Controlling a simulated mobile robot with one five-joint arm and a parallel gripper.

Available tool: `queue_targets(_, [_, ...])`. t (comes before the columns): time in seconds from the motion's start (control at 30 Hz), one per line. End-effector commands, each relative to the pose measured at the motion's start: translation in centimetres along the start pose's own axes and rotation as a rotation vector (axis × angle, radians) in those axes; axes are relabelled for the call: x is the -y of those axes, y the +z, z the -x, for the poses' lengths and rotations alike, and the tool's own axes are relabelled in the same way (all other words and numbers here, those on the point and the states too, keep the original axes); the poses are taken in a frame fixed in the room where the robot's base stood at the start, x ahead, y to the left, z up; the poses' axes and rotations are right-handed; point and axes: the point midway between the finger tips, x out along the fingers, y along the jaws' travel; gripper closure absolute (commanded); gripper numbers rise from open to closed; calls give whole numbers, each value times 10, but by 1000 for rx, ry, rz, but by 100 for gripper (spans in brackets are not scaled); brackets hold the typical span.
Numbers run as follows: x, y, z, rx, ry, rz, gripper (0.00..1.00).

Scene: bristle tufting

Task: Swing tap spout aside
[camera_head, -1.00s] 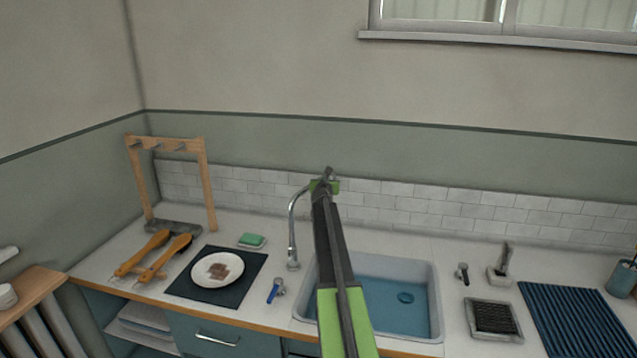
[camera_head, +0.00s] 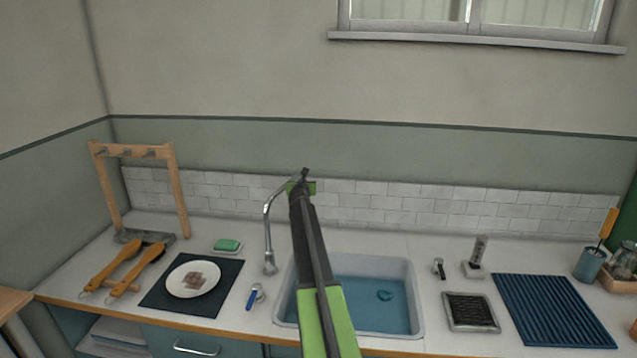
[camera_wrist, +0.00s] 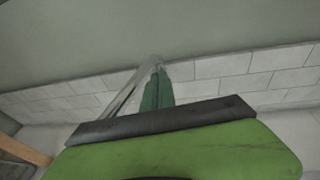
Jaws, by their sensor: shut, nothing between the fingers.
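The silver tap (camera_head: 268,232) stands at the left edge of the sink (camera_head: 416,300). Its spout curves up and to the right, and its far end meets my gripper (camera_head: 303,180) in the head view. My gripper is shut, with nothing held between its fingers. My arm hides part of the sink. In the wrist view the grey spout (camera_wrist: 128,92) runs up close beside the green fingers (camera_wrist: 157,90), on their left. The spout and fingers look very close at the tip; I cannot tell whether they touch.
A blue-handled lever (camera_head: 255,297) and a dark lever (camera_head: 438,268) flank the sink. Left are a plate (camera_head: 194,290) on a dark mat, green soap (camera_head: 228,245), orange-handled brushes (camera_head: 137,270) and a wooden rack (camera_head: 178,190). Right are a bristle block (camera_head: 470,312) and a blue ribbed mat (camera_head: 555,310). Tiles (camera_head: 390,205) line the wall behind.

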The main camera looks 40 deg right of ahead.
Motion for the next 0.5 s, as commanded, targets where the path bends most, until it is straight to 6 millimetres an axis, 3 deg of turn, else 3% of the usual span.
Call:
queue_targets(0.3, [68,13,34,0,2,-1,100])
queue_targets(0.5, [94,15,44,0,3,1,100])
